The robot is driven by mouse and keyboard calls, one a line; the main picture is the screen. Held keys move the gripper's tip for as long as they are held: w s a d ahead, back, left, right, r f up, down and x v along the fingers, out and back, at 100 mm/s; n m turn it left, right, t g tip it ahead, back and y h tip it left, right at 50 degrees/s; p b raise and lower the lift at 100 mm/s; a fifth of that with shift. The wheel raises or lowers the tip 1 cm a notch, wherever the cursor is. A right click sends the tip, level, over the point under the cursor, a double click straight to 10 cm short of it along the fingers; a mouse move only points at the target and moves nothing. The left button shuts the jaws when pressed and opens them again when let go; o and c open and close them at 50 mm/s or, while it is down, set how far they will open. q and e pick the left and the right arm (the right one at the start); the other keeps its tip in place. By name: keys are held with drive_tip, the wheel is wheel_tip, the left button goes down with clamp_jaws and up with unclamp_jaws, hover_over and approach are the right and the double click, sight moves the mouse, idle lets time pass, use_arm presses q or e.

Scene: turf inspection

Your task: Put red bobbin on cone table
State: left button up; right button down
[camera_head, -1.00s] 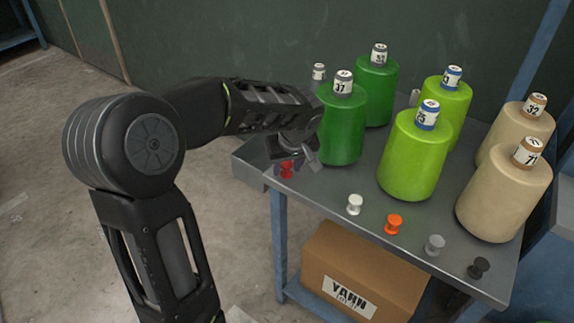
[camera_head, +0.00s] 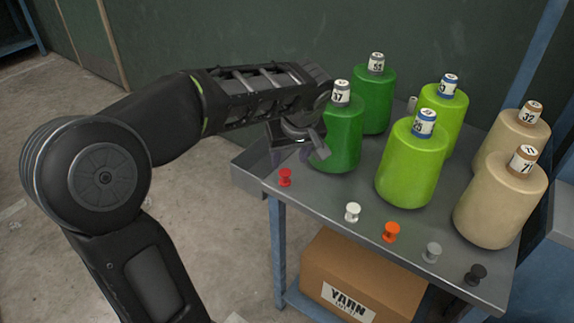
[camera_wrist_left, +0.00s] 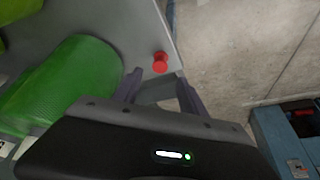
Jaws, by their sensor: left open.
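The red bobbin (camera_head: 285,177) stands upright on the grey metal cone table (camera_head: 322,192), near its front left corner. It also shows in the left wrist view (camera_wrist_left: 160,62), just beyond my fingertips and apart from them. My left gripper (camera_head: 292,153) is open and empty, above the table behind the red bobbin and beside the front dark green cone (camera_head: 341,135). In the left wrist view its two fingers (camera_wrist_left: 158,84) are spread. My right gripper is not in view.
White (camera_head: 352,212), orange (camera_head: 391,232), grey (camera_head: 432,251) and black (camera_head: 475,274) bobbins stand along the front edge. Light green (camera_head: 408,165) and beige cones (camera_head: 497,205) stand behind them. A cardboard yarn box (camera_head: 365,280) sits below the tabletop.

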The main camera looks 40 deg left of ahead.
use_arm(q)
drive_tip(key=v, duration=0.3)
drive_tip(key=shift+r, duration=0.1)
idle(0.6)
